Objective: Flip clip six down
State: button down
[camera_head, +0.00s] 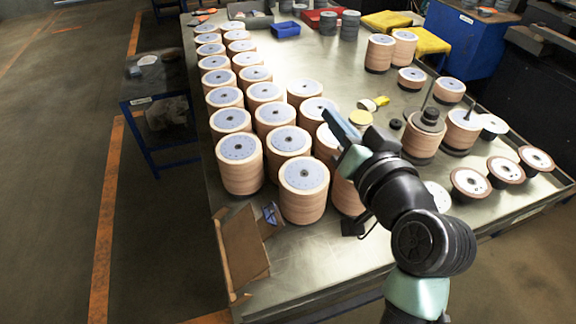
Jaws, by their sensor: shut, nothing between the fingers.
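I cannot make out any clip, or one marked six, in the head view. My gripper (350,132) is over the middle of the metal table, among stacks of tan flap discs with grey-blue faces. It is shut, and I see nothing held in it. One tall disc stack (303,190) stands in front of it to the left. Another stack (346,194) is partly hidden behind my arm. A small blue item (270,213) lies by a cardboard piece near the table's front left; I cannot tell what it is.
Rows of disc stacks (239,165) fill the table's left side. A stack with a spindle (424,136) and low discs (470,182) stand to the right. The cardboard (243,243) leans at the front left corner. Bare tabletop (330,262) shows at the front.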

jog(key=s+d+f+m+g+y, duration=0.1)
jog(key=s+f, duration=0.3)
jog(key=f, duration=0.4)
jog(key=s+d+f+m+g+y, duration=0.1)
jog(key=s+f+y, duration=0.3)
jog(key=f, duration=0.4)
jog(key=shift+f+m+g+b, duration=0.25)
jog(key=shift+m+g+b, duration=0.2)
jog(key=shift+m, duration=0.25)
jog(key=w+a+f+p, duration=0.3)
jog(key=w+a, duration=0.3)
jog(key=a, duration=0.3)
jog(key=shift+w+f+p, duration=0.2)
jog(key=shift+p, duration=0.25)
jog(key=shift+s+a+r+n+h, duration=0.2)
jog(key=shift+a+n+h, duration=0.15)
jog(key=shift+n, duration=0.25)
